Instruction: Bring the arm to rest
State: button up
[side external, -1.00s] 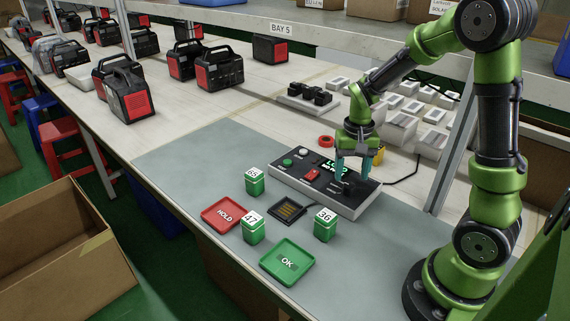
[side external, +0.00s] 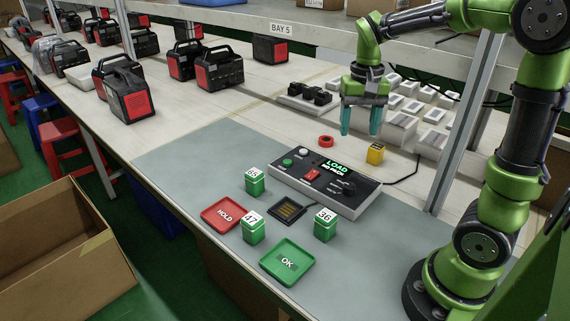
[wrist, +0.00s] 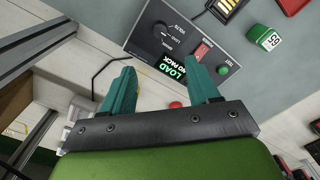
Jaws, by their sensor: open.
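My gripper (side external: 361,121) is open and empty, raised above the back of the bench behind the tester box. Its two teal fingers point down and stand apart, and they also show in the wrist view (wrist: 163,92). The grey tester box (side external: 302,180) lies below it with a lit display reading "LOAD NO PACK", a red switch, a black knob and green and white buttons. The box also shows in the wrist view (wrist: 207,27). My gripper touches nothing.
Green packs numbered 36 (side external: 325,226), 47 (side external: 253,228) and another (side external: 255,183) stand around a black socket (side external: 287,211). A shelf post (side external: 463,130) stands right.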

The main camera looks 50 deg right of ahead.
jog(key=shift+w, duration=0.1)
jog(key=s+a+r+n+t+y, duration=0.1)
jog(key=s+a+n+t, duration=0.1)
jog(key=a, duration=0.5)
jog(key=s+a+r+n+t+y, duration=0.1)
jog(key=s+a+r+n+t, duration=0.1)
jog(key=s+a+t, duration=0.3)
jog(key=a+n, duration=0.1)
jog(key=a, duration=0.2)
jog(key=shift+s+a, duration=0.2)
jog(key=shift+s, duration=0.2)
